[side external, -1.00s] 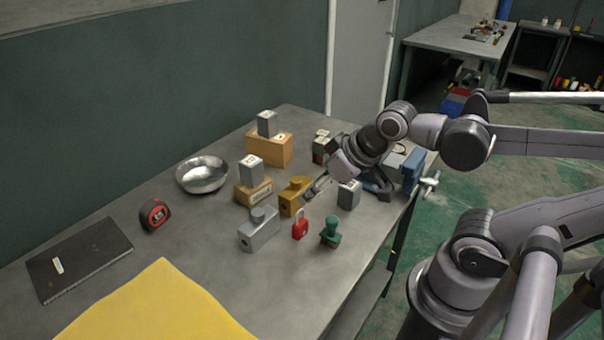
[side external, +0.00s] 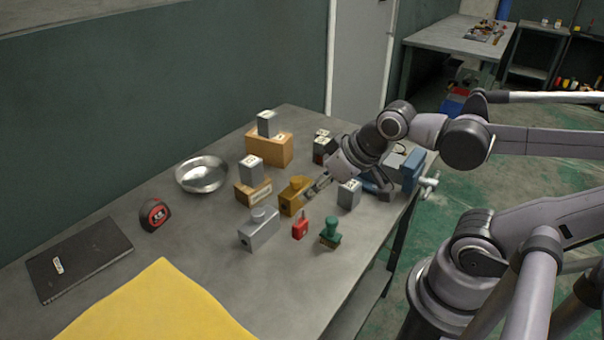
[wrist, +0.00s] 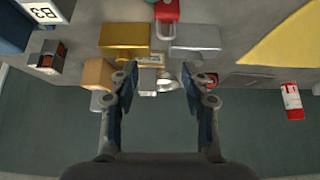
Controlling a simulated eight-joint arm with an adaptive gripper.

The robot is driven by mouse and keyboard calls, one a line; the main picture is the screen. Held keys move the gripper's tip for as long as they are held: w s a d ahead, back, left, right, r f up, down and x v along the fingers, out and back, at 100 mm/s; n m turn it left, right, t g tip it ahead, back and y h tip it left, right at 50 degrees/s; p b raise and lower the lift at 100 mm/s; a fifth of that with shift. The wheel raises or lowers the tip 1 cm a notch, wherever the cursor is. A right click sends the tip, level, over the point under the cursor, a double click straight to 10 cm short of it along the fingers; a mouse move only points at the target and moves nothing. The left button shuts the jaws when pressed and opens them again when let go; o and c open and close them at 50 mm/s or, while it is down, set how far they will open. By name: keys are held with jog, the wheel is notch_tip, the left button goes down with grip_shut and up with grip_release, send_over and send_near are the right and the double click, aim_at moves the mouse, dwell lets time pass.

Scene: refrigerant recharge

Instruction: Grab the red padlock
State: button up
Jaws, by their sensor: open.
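The red padlock (side external: 300,229) stands on the grey workbench, between a silver block with a knob (side external: 260,229) and a green stamp-like object (side external: 331,233). In the wrist view the padlock (wrist: 167,10) shows at the top edge, partly cut off, with its shackle between the gold block (wrist: 124,37) and the silver block (wrist: 194,38). My gripper (side external: 314,188) is open and empty, above and behind the padlock, close to the gold block in the side view. In the wrist view its two fingers (wrist: 160,75) are spread wide apart.
Wooden blocks and grey numbered blocks (side external: 349,194) crowd around the gripper. A metal bowl (side external: 202,174), tape measure (side external: 155,214), black notebook (side external: 79,259) and yellow cloth (side external: 155,305) lie to the left. The bench in front of the padlock is clear.

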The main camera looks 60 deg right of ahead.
aim_at(300, 222)
jog(key=w+m+g, duration=0.1)
jog(key=m+g, duration=0.1)
jog(key=m, duration=0.4)
jog(key=w+f+m+g, duration=0.1)
jog(key=m+g, duration=0.1)
jog(key=m, duration=0.4)
jog(key=w+m+g, duration=0.1)
jog(key=m+g, duration=0.2)
jog(key=m, duration=0.3)
jog(key=shift+w+a+f, duration=0.35)
jog(key=shift+a, duration=0.05)
jog(key=shift+m, duration=0.3)
jog(key=shift+a+f, duration=0.1)
jog(key=shift+f, duration=5.25)
grip_shut()
